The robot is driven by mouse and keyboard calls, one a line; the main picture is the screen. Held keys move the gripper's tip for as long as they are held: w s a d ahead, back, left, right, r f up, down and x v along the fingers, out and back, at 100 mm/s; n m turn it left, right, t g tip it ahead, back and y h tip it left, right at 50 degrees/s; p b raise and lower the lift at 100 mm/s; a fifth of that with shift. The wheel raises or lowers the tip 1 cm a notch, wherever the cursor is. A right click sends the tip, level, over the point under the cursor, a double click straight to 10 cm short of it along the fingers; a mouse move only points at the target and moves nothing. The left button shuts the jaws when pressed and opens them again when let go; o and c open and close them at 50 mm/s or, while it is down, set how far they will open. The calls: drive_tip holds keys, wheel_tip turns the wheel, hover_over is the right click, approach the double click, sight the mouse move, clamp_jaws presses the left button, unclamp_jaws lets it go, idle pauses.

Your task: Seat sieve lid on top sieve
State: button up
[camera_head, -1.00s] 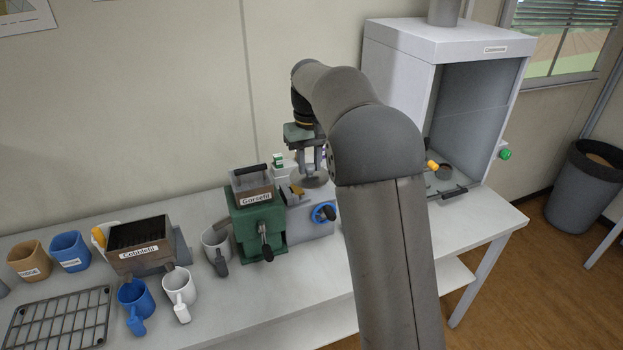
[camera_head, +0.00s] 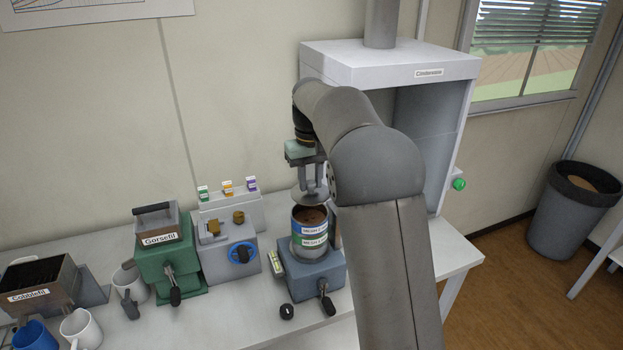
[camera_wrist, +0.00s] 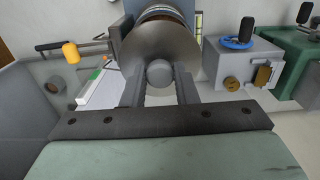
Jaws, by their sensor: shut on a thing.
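My gripper (camera_head: 311,186) is shut on the knob of the grey, round sieve lid (camera_head: 303,199). The wrist view shows the lid (camera_wrist: 160,45) as a flat disc, with its knob (camera_wrist: 159,73) between my two fingers (camera_wrist: 159,90). The sieve stack (camera_head: 310,237) stands upright on a blue-grey shaker base (camera_head: 311,275), with blue and green label bands. Brown soil shows in its open top (camera_head: 312,213). The lid hangs just above and slightly left of the stack's top, apparently apart from it. In the wrist view the lid partly hides the stack (camera_wrist: 160,12).
Left of the shaker are a grey machine with a blue handwheel (camera_head: 242,253) and the green Gorsefil machine (camera_head: 170,268). A white fume cabinet (camera_head: 390,62) stands behind and right, partly hidden by my arm. A black knob (camera_head: 287,312) lies at the shaker's front left.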

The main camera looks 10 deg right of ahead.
sight(310, 193)
drive_tip(key=shift+a, duration=0.2)
drive_tip(key=shift+f, duration=0.1)
drive_tip(key=shift+d+f+b, duration=0.1)
drive_tip(key=shift+f+b, duration=1.1)
drive_tip(key=shift+f, duration=0.85)
drive_tip(key=shift+f, duration=0.85)
drive_tip(key=o, duration=1)
